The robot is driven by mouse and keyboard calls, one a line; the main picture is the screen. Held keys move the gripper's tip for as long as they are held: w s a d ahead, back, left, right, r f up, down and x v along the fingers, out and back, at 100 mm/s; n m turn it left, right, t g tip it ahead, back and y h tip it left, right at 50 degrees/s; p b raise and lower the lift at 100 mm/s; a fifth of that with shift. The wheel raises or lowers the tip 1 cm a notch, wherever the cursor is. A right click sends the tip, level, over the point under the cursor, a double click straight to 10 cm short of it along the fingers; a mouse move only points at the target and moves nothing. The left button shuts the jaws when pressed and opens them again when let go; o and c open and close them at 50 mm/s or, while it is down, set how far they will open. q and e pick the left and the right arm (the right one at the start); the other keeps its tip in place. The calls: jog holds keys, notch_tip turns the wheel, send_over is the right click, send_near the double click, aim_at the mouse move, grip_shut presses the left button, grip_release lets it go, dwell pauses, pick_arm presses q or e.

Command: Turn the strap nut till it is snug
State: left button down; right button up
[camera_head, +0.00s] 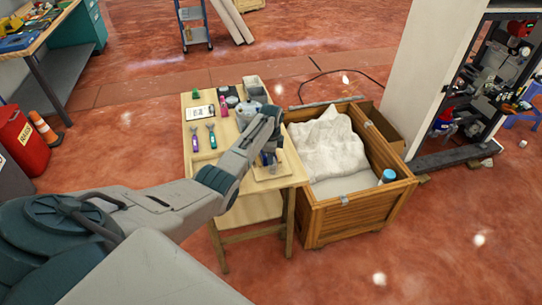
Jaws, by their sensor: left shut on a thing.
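My left arm reaches over the small wooden table (203,167). Its gripper (268,157) points down at the table's front right part, above a light wooden board (284,170). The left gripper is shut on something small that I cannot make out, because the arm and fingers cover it. Dark bluish parts show at the fingers, too small to tell apart. The strap nut cannot be made out in this view. My right gripper is not in view.
Two screwdriver-like tools, one purple (194,137) and one green (211,135), lie left of the arm. A grey pot-like part (244,113) stands behind it. An open wooden crate (334,217) with white wrapping (328,140) stands close on the right.

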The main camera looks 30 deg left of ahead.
pick_arm(q)
jog(key=shift+w+r+m, duration=0.1)
jog(key=shift+m, duration=0.7)
jog(key=c, duration=1.3)
grip_release()
notch_tip(320, 180, up, 11)
jog(key=shift+f+b, duration=0.15)
jog(key=shift+b, duration=0.9)
